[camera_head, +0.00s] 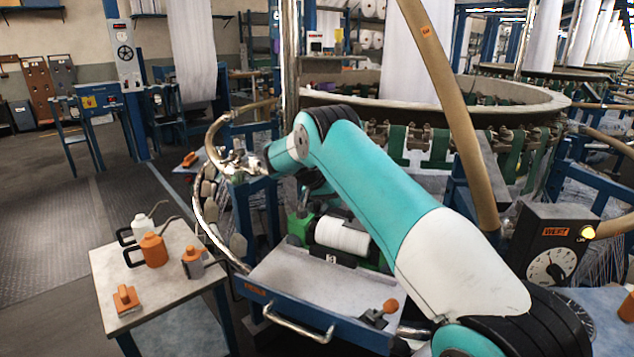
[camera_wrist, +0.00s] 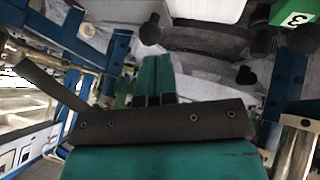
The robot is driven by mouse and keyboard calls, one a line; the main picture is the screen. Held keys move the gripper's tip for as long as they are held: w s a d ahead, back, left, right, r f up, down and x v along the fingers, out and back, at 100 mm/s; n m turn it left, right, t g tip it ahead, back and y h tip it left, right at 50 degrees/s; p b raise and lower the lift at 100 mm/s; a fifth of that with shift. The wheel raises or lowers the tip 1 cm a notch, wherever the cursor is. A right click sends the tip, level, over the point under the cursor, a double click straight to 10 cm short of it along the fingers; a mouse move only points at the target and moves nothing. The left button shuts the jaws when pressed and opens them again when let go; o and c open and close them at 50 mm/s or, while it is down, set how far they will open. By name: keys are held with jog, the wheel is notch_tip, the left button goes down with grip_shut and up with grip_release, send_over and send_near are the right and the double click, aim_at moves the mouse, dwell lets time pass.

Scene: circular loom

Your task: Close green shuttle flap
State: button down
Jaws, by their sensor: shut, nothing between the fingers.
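The green shuttle (camera_head: 300,226) stands at the back of a grey-topped blue shelf, holding a white bobbin (camera_head: 342,236). In the wrist view, a green part of the shuttle marked 3 (camera_wrist: 293,12) shows at the top right, with the white bobbin (camera_wrist: 205,8) at the top. I cannot clearly tell the flap or its angle; my arm covers part of the shuttle. My gripper (camera_wrist: 155,62) is shut and empty, its two green fingers together. They point towards the shuttle area and appear apart from the bobbin. The head view hides the fingertips behind my arm.
The blue shelf (camera_head: 290,288) has a front handle and bears a small orange-knobbed tool (camera_head: 380,312). A side table (camera_head: 165,272) at the left holds orange and white cans. The loom ring (camera_head: 440,110), a tan pipe (camera_head: 450,110) and a control box (camera_head: 550,255) crowd the right.

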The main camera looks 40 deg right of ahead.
jog(key=w+a+r+n+t+y+p, duration=0.1)
jog(key=a+r+n, duration=0.1)
jog(key=a+r, duration=0.6)
jog(key=w+a+r+n+t+p, duration=0.1)
jog(key=w+a+r+n+p, duration=0.15)
jog(key=a+r, duration=0.5)
jog(key=s+a+r+n+t+y, duration=0.2)
jog(key=s+a+r+n+y, duration=0.1)
jog(key=s+a+r+n, duration=0.5)
jog(key=s+a+f+n+y, duration=0.1)
jog(key=s+a+n+y, duration=0.1)
jog(key=s+a, duration=0.4)
jog(key=s+a+n+g+y, duration=0.1)
jog(key=s+a+n+y, duration=0.2)
jog(key=s, duration=1.2)
jog(key=s+a+f+n+g+y, duration=0.1)
jog(key=s+a+n+y, duration=0.1)
jog(key=s+a, duration=0.7)
jog(key=shift+s+a+f+n+y+b, duration=0.15)
jog(key=shift+s+f+n+y+b, duration=0.25)
jog(key=shift+s, duration=0.3)
